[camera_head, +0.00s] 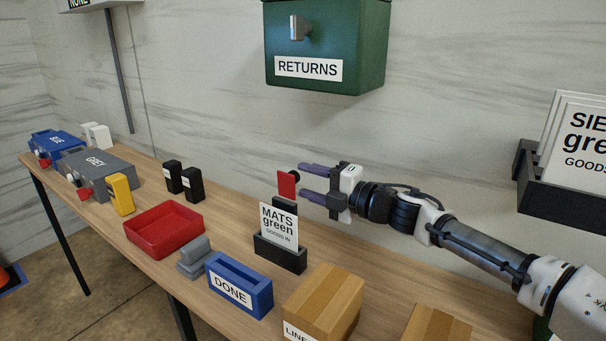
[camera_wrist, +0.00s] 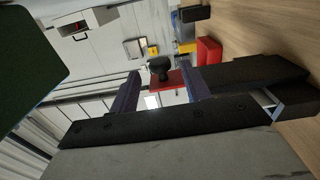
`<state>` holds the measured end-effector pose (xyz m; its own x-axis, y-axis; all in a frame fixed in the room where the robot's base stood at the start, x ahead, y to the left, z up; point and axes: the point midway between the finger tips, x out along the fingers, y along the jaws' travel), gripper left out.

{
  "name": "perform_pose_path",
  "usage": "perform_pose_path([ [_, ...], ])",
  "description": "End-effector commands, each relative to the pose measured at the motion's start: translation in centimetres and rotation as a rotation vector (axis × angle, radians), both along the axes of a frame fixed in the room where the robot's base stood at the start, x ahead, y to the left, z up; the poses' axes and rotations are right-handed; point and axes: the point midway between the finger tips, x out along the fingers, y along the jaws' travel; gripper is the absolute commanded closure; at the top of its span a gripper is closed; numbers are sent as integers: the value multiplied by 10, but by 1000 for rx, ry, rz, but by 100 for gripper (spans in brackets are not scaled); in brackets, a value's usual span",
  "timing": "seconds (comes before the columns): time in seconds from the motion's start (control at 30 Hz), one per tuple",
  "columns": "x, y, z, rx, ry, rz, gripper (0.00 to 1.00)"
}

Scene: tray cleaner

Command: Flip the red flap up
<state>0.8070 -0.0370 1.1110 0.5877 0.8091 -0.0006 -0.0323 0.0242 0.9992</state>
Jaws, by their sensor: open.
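The red flap (camera_head: 287,184) shows as a small upright plate above a black post, behind the card reading "MATS green" (camera_head: 278,228) in its black holder (camera_head: 280,253). A dark round knob sits at the flap's right side. My gripper (camera_head: 302,180) is open just right of the flap, with its two purple fingers pointing left, one above the other. In the wrist view the red flap (camera_wrist: 172,79) and a black knob (camera_wrist: 160,65) show between the fingertips (camera_wrist: 160,73). I cannot tell whether the fingers touch them.
A blue DONE box (camera_head: 240,286), a grey block (camera_head: 194,257) and a red tray (camera_head: 164,230) lie left of the holder. A cardboard box (camera_head: 322,303) stands in front. A green RETURNS box (camera_head: 325,45) hangs on the wall above. A black card rack (camera_head: 565,192) is at right.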

Motion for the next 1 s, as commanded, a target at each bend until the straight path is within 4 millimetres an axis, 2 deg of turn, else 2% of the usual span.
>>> perform_pose_path([
  [0.2,12,16,0,1,0,0,53],
  [0.5,13,17,0,1,-1,-1,53],
  [0.83,13,17,0,1,-1,0,94],
  [1.0,13,16,1,17,21,0,96],
])
